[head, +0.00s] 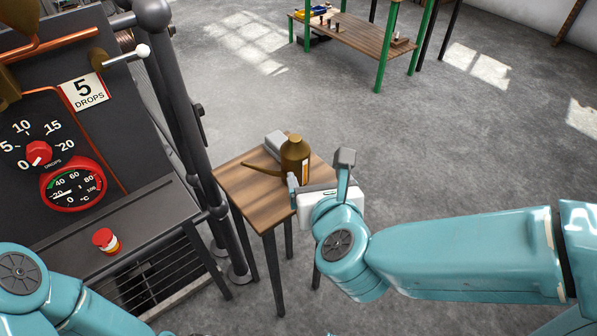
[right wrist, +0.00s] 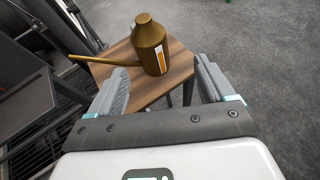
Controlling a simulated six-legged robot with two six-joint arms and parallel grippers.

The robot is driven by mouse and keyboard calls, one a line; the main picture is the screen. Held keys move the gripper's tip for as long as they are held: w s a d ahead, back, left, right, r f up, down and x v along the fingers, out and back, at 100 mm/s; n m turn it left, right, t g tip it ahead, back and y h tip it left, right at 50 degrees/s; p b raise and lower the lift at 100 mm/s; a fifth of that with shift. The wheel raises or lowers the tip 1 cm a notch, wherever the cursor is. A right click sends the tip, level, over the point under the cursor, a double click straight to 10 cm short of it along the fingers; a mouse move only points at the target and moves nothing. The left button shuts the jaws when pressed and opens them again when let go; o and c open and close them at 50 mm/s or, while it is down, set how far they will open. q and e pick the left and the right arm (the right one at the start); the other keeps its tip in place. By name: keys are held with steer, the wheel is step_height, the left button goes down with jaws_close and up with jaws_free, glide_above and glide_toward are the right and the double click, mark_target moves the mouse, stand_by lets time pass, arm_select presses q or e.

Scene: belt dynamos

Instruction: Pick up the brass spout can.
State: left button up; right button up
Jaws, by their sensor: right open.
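The brass spout can (head: 295,160) stands upright on a small wooden table (head: 250,203) in the middle of the head view. Its spout points left, and a white and orange label is on its body. In the right wrist view the can (right wrist: 150,48) stands beyond the fingers, between their lines. My right gripper (head: 318,178) is open and close to the can on its near right side, with a gap showing between fingers and can in the right wrist view. My left arm shows at the lower left of the head view, but its gripper is not visible.
A grey object (head: 275,141) lies behind the can on the table. A green-legged bench (head: 352,36) is far back. Floor at right is clear.

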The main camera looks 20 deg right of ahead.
mark_target(299, 161)
steer(key=p+x, duration=0.1)
steer(key=x, duration=0.2)
steer(key=a+p+x, duration=0.1)
steer(key=p+x, duration=0.1)
steer(key=x, duration=0.2)
steer(key=p+x, duration=0.2)
steer(key=x, duration=0.1)
steer(key=shift+w+a+f, duration=0.3)
steer(key=shift+a+f, duration=0.05)
steer(key=shift+f, duration=0.1)
steer(key=shift+w+d+f, duration=0.1)
steer(key=shift+w+f, duration=0.05)
steer(key=shift+w, duration=0.35)
steer(key=x, duration=0.4)
steer(key=shift+w+p, duration=0.2)
steer(key=shift+p, duration=0.1)
steer(key=c, duration=0.8)
steer(key=shift+c, duration=1.1)
arm_select(q)
steer(key=r, duration=0.4)
steer(key=shift+s+a+r, duration=0.15)
steer(key=shift+s+r, duration=0.05)
steer(key=shift+r, duration=0.05)
arm_select(e)
steer(key=shift+w+r, duration=0.1)
steer(key=shift+r, duration=0.1)
